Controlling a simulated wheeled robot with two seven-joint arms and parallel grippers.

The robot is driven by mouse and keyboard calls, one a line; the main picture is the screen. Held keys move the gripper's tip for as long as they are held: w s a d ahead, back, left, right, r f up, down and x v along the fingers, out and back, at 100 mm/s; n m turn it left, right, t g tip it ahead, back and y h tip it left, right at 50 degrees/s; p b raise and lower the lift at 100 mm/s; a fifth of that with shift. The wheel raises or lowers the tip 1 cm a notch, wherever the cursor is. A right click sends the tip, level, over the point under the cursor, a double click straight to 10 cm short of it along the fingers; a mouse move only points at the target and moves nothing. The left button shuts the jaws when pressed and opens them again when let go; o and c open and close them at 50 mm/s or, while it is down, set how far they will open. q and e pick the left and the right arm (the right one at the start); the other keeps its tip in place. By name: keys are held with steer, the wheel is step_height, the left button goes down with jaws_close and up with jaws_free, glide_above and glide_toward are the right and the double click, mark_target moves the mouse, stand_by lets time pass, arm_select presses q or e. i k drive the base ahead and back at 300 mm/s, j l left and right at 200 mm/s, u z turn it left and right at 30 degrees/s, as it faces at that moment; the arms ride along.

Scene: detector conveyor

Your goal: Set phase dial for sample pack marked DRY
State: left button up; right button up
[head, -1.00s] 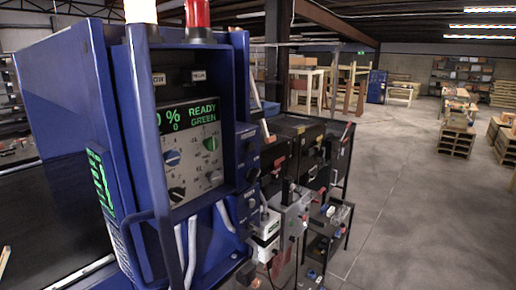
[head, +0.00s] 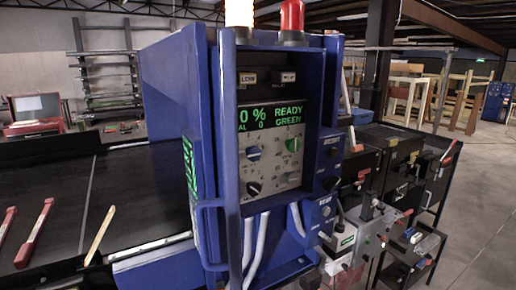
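The blue detector cabinet (head: 190,110) stands in the middle of the head view. Its recessed grey control panel (head: 273,165) carries a blue knob (head: 253,153), a green knob (head: 292,145), a dark knob (head: 254,189) and a smaller control at lower right. The knob captions are too small to read, so I cannot tell which is the phase dial. I see no pack that I can read as marked DRY. Neither of my grippers is in view.
A dark conveyor belt (head: 130,195) runs left of the cabinet, with red-handled and wooden sticks at its near end. A blue tubular guard (head: 206,240) stands before the cabinet front. Open floor (head: 480,225) lies at right.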

mark_target(291, 178)
steer(key=i+j+u, duration=0.1)
steer(key=j+u, duration=0.3)
steer(key=i+j+u, duration=0.2)
steer(key=j+u, duration=0.2)
steer(key=i+j+u, duration=0.25)
steer(key=j+u, duration=0.15)
steer(key=i+j+u, duration=0.25)
steer(key=u, duration=0.15)
steer(key=i+j+u, duration=0.2)
steer(key=u, duration=0.2)
steer(key=i, duration=0.05)
